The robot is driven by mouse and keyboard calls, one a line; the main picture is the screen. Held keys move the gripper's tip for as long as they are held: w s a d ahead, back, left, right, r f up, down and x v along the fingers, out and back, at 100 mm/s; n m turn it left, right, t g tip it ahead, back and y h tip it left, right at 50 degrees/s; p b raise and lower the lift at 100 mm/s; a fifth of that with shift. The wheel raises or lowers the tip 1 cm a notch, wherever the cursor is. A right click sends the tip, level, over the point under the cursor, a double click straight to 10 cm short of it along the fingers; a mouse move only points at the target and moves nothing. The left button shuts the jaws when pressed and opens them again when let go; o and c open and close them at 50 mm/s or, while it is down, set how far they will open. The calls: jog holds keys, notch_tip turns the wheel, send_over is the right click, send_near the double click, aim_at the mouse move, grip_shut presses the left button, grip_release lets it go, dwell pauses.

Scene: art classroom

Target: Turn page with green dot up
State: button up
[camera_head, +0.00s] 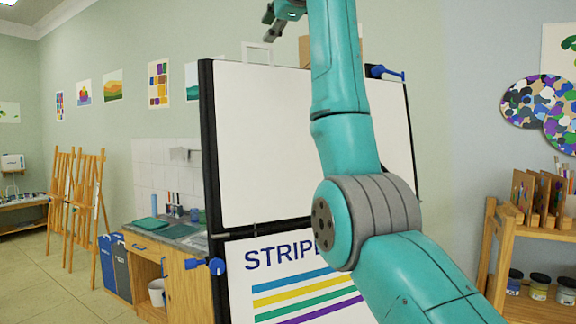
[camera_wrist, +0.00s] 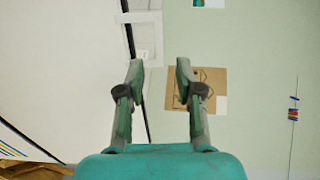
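A large board with a black frame stands ahead in the head view. Its upper white panel (camera_head: 265,140) is blank where visible. Its lower page (camera_head: 240,275) carries the letters "STRIP" and blue, yellow, green and purple stripes; my arm hides its right part. I see no green dot on the visible parts.
A blue-handled clamp (camera_head: 386,73) sits at the board's top right, and another blue knob (camera_head: 216,265) at its left edge. A counter (camera_head: 180,240) and easels (camera_head: 85,200) stand left. A wooden shelf (camera_head: 505,235) with jars stands right.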

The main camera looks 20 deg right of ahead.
jog(key=shift+s+r, duration=0.15)
jog(key=shift+s, duration=0.55)
jog(key=shift+s+r, duration=0.1)
jog(key=shift+s, duration=0.55)
